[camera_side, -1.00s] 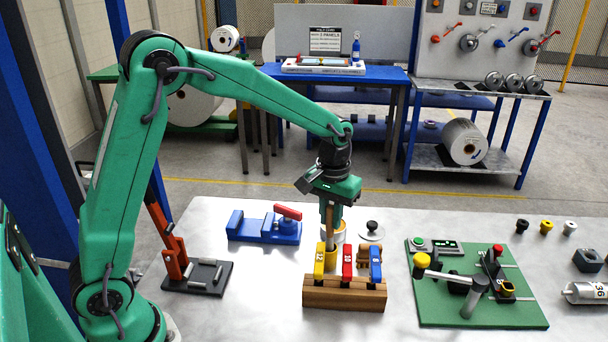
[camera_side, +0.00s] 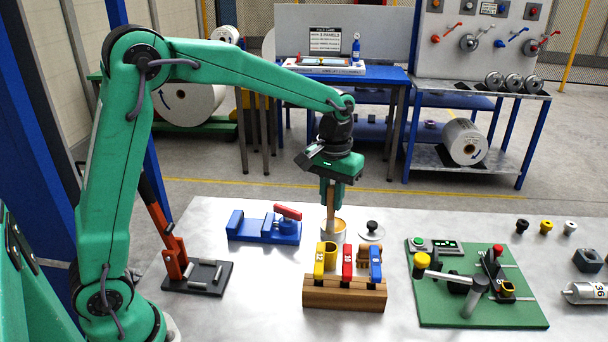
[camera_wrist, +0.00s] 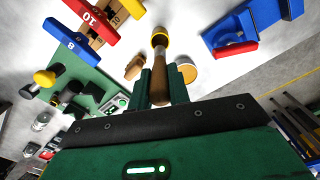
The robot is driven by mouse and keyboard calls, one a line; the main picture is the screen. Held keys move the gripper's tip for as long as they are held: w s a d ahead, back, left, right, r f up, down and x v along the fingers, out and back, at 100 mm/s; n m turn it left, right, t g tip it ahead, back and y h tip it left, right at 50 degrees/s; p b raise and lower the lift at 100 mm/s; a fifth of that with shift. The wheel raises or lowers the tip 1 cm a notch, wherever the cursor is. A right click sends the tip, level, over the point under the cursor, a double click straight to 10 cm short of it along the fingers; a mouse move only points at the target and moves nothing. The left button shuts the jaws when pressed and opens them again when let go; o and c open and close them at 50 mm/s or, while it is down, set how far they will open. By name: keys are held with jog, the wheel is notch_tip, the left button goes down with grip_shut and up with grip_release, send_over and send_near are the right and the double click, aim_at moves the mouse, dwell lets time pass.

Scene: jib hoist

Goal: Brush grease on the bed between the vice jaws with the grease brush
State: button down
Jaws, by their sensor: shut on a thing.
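My gripper (camera_side: 329,200) is shut on the wooden handle of the grease brush (camera_side: 330,224), which hangs upright. The wrist view shows the vice (camera_wrist: 238,32) at upper right.
A wooden rack (camera_side: 345,293) with numbered yellow, red and blue tools stands in front of the brush. A lid with a black knob (camera_side: 371,229) lies right of the tin. A green board fixture (camera_side: 450,312) is at right, a red lever press (camera_side: 172,250) at left.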

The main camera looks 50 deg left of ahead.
dwell(0.5)
jog(key=w+a, duration=0.7)
jog(key=w, duration=0.1)
jog(key=shift+w+a, duration=0.3)
jog(key=shift+w, duration=0.1)
jog(key=shift+f, duration=0.2)
jog(key=shift+f, duration=2.8)
jog(key=shift+f, duration=0.55)
jog(key=shift+r, duration=0.1)
notch_tip(320, 180, up, 7)
dwell(1.2)
dwell(0.5)
